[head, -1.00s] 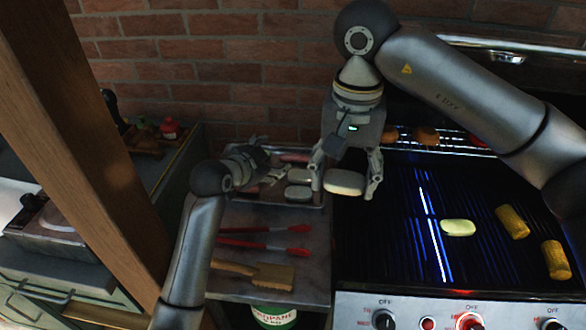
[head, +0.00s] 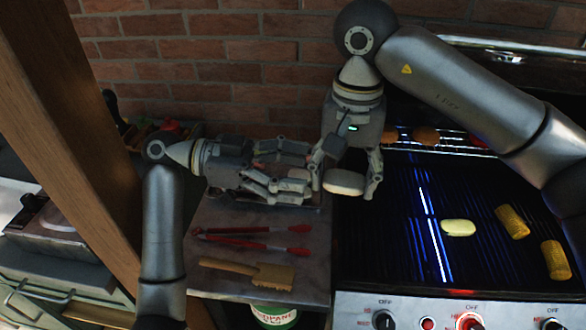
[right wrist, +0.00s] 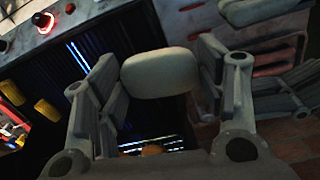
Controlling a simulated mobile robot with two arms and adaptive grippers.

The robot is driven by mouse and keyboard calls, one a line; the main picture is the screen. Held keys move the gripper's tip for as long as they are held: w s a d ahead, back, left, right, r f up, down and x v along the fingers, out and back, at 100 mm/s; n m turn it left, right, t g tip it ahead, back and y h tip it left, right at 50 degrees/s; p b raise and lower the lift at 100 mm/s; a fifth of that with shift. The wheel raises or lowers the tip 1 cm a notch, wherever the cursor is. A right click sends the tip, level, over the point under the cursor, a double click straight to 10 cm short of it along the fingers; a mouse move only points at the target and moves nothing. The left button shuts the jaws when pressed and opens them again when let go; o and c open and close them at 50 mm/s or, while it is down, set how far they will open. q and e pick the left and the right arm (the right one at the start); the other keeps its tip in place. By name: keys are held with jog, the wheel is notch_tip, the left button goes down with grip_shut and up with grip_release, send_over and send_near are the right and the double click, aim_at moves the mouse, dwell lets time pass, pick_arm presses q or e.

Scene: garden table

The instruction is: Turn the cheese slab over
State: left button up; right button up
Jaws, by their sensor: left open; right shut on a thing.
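A pale, rounded cheese slab (head: 343,182) is held between the fingers of my right gripper (head: 343,190), above the gap between side shelf and grill. The right wrist view shows the slab (right wrist: 160,74) between both fingers, clear of the grill. My left gripper (head: 305,171) is open, its fingers pointing right over the metal tray and towards the slab. Its fingertips are close to my right gripper's left finger; whether they touch is unclear. A second pale yellow slab (head: 458,228) lies on the grill grate.
The grill (head: 390,240) carries two corn cobs (head: 512,222) (head: 554,259), with round browned pieces (head: 426,135) on the rear rack. Red-handled tongs (head: 250,246) and a wooden brush (head: 262,273) lie on the shelf. A wooden post (head: 80,150) stands left.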

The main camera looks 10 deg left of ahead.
aim_at(336, 181)
pick_arm(q)
jog(key=shift+g, duration=0.4)
jog(key=d, duration=0.7)
jog(key=shift+s+d, duration=0.3)
jog(key=shift+d, duration=0.05)
jog(key=c, duration=1.1)
jog(key=shift+s, duration=0.1)
pick_arm(e)
jog(key=o, duration=0.6)
jog(key=shift+w, duration=0.1)
jog(key=shift+c, duration=0.2)
pick_arm(q)
jog(key=shift+c, duration=1.2)
pick_arm(e)
jog(key=o, duration=0.5)
pick_arm(q)
jog(key=shift+s+d, duration=0.1)
jog(key=shift+d, duration=0.05)
pick_arm(e)
jog(key=shift+o, duration=0.2)
jog(key=shift+r, duration=0.1)
